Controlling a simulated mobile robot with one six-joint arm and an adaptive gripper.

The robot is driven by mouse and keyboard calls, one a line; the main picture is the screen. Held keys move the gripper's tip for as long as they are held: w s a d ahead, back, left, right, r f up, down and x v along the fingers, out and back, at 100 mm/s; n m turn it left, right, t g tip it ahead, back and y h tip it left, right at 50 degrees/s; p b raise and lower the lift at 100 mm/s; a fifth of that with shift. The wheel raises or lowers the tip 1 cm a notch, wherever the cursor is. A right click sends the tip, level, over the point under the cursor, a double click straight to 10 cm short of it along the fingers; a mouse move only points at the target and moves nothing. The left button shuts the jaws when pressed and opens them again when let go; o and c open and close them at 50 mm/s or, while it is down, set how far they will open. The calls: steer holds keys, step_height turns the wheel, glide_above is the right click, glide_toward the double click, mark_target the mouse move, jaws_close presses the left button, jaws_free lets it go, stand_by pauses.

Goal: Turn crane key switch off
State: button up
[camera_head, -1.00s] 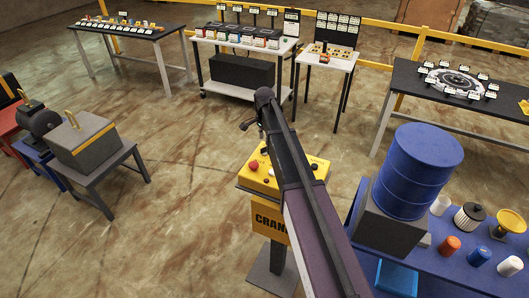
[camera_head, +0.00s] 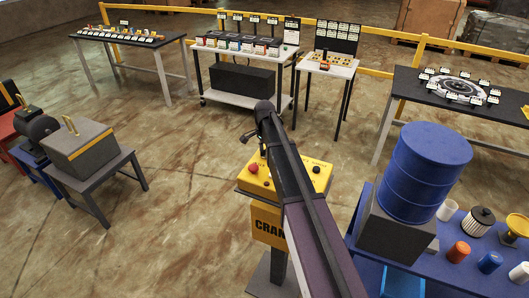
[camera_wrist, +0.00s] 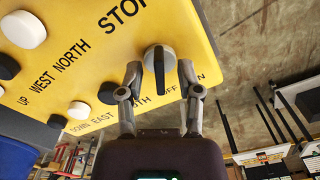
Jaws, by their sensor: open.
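The yellow crane control box (camera_head: 258,184) stands on a post in the head view, partly hidden behind my arm. Its yellow face (camera_wrist: 100,62) fills the upper left of the wrist view. The key switch (camera_wrist: 168,53) is a round grey knob with a black bar, near the labels OFF and ON. The bar points down in the picture, toward my gripper, beside the OFF label. My gripper (camera_wrist: 159,72) is open, its two fingers on either side of the bar in the picture. I cannot tell whether they touch the knob.
White and black buttons (camera_wrist: 79,110) sit on the same face, left of my fingers. A blue drum (camera_head: 425,172) stands on a grey block to the right of the box. Several tables stand at the back.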

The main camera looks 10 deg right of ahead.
jaws_close()
steer(key=shift+n, duration=0.3)
steer(key=n, duration=0.5)
steer(key=shift+n, duration=0.4)
steer(key=n, duration=0.5)
steer(key=shift+n, duration=0.3)
stand_by(0.4)
jaws_free()
